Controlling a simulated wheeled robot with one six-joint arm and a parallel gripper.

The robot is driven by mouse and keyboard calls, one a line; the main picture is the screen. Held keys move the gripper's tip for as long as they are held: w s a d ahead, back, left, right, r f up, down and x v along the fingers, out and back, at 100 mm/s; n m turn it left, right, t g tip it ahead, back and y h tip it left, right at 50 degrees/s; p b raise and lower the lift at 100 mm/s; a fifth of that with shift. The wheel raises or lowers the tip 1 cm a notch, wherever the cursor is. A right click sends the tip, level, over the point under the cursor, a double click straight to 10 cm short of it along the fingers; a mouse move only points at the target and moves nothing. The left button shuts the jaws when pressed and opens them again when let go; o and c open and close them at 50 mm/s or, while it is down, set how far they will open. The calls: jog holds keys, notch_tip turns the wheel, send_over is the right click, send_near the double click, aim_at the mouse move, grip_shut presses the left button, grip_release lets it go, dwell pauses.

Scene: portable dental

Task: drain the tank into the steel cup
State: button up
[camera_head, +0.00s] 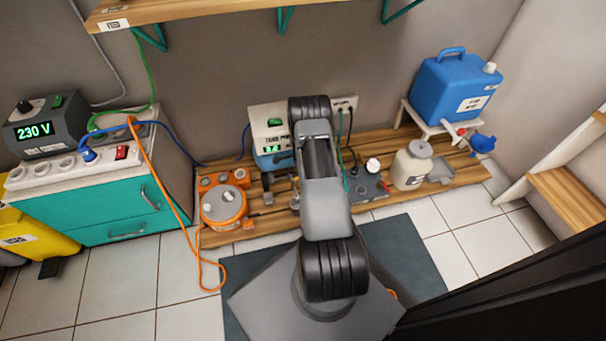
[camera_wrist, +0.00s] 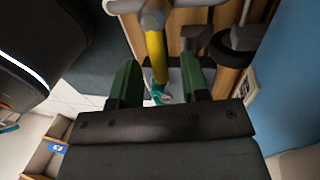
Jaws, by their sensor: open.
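A white and blue unit (camera_head: 268,128) with a green display and a label beginning "TANK" stands on the wooden pallet, partly behind my arm. My gripper is hidden behind my arm in the head view. In the wrist view my gripper (camera_wrist: 159,66) is open, with its two green fingers apart. A yellow rod (camera_wrist: 155,55) hangs between the fingers below a grey crosspiece (camera_wrist: 165,8); I cannot tell whether either finger touches it. A blue surface (camera_wrist: 288,70) fills the right side there. I cannot make out the steel cup in either view.
On the pallet (camera_head: 470,178) are an orange device (camera_head: 222,206), a cream bottle (camera_head: 411,168) and a blue canister (camera_head: 452,90) on a stand. An orange cable (camera_head: 172,195) hangs to the floor at left. A wooden shelf (camera_head: 175,10) overhangs the back.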

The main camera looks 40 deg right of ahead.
notch_tip(320, 180, up, 14)
jog(key=w+d+p, duration=0.1)
jog(key=w+p, duration=0.1)
jog(key=p, duration=0.2)
jog(key=shift+w+f+p, duration=0.25)
jog(key=shift+p, duration=0.05)
dwell(0.4)
jog(key=a+r+n+t+p, duration=0.1)
jog(key=a+r+n+p, duration=0.35)
jog(key=r, duration=0.85)
jog(key=a+r+n+t+h+p, duration=0.15)
jog(key=a+r+p, duration=0.45)
jog(key=r, duration=0.7)
jog(key=a+r+n+p, duration=0.4)
jog(key=r+p, duration=0.2)
jog(key=r, duration=0.7)
jog(key=s+a+r+n+t+p, duration=0.1)
jog(key=s+a+r+n+p, duration=0.3)
jog(key=r, duration=0.4)
jog(key=s+a+r+n+t+p, duration=0.1)
jog(key=s+a+r+n+p, duration=0.3)
jog(key=s+a+r+p, duration=0.1)
jog(key=s+a+r+n+t+p, duration=0.1)
jog(key=s+a+r+n+p, duration=0.3)
jog(key=s+r+p, duration=0.3)
notch_tip(320, 180, up, 5)
jog(key=shift+s+a+f+n, duration=0.15)
jog(key=shift+s+n, duration=0.45)
jog(key=shift+s, duration=0.05)
jog(key=shift+y, duration=0.25)
